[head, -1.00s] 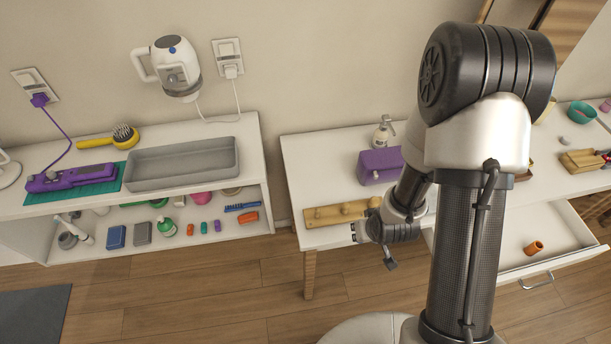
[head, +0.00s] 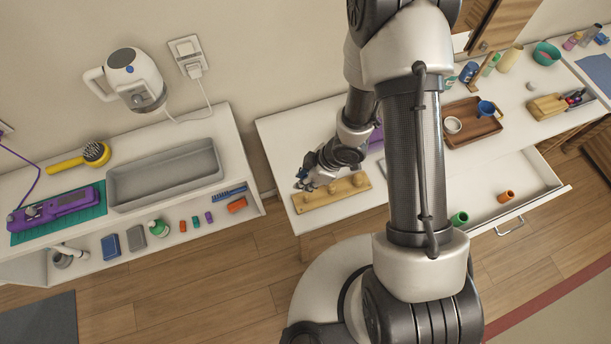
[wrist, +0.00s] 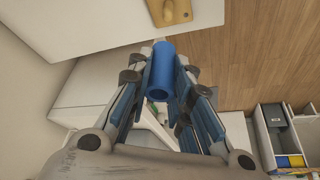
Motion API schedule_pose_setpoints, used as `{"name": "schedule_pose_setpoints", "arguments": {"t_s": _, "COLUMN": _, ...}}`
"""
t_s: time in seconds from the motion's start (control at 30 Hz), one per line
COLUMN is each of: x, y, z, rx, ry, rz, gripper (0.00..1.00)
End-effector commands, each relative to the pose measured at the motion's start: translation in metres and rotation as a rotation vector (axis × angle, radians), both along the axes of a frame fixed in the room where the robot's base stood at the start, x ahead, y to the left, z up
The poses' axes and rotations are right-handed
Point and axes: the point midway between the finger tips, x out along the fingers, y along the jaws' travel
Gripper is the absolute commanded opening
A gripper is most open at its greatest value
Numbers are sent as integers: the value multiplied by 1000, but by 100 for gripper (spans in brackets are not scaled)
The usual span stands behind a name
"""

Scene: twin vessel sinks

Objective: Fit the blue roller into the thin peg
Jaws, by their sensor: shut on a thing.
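My gripper (wrist: 160,95) is shut on the blue roller (wrist: 162,72), a hollow tube whose open end faces the wrist camera. In the head view my gripper (head: 303,180) is by the left end of the wooden peg board (head: 345,198), which lies on the white table. The board carries a row of upright wooden pegs; which one is the thin peg is hard to tell at this size. One end of the board (wrist: 170,12) shows at the top of the wrist view, apart from the roller. The roller is barely visible in the head view.
The open drawer (head: 500,211) holds a green roller (head: 459,218) and an orange roller (head: 506,196). A wooden tray (head: 470,133) with cups stands further right on the table. The shelf unit at left holds a grey bin (head: 165,175). A gap separates it from the table.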

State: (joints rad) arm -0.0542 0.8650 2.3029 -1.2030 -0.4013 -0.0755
Motion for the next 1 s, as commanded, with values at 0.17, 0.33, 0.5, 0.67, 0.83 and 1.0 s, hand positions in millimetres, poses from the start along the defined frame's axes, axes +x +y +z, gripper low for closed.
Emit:
{"name": "schedule_pose_setpoints", "arguments": {"t_s": 0.17, "x": 0, "y": -1, "z": 1, "rx": 2, "ry": 3, "rz": 0, "gripper": 8}}
{"name": "schedule_pose_setpoints", "arguments": {"t_s": 0.33, "x": 0, "y": -1, "z": -11, "rx": 2, "ry": 3, "rz": 0, "gripper": 8}}
{"name": "schedule_pose_setpoints", "arguments": {"t_s": 0.5, "x": 0, "y": -1, "z": -28, "rx": 2, "ry": 2, "rz": 0, "gripper": 8}}
{"name": "schedule_pose_setpoints", "arguments": {"t_s": 0.67, "x": 0, "y": -1, "z": -44, "rx": 2, "ry": 2, "rz": -1, "gripper": 8}}
{"name": "schedule_pose_setpoints", "arguments": {"t_s": 0.83, "x": 0, "y": -1, "z": -56, "rx": 2, "ry": 3, "rz": 0, "gripper": 8}}
{"name": "schedule_pose_setpoints", "arguments": {"t_s": 1.0, "x": 0, "y": -1, "z": -58, "rx": 2, "ry": 2, "rz": 0, "gripper": 8}}
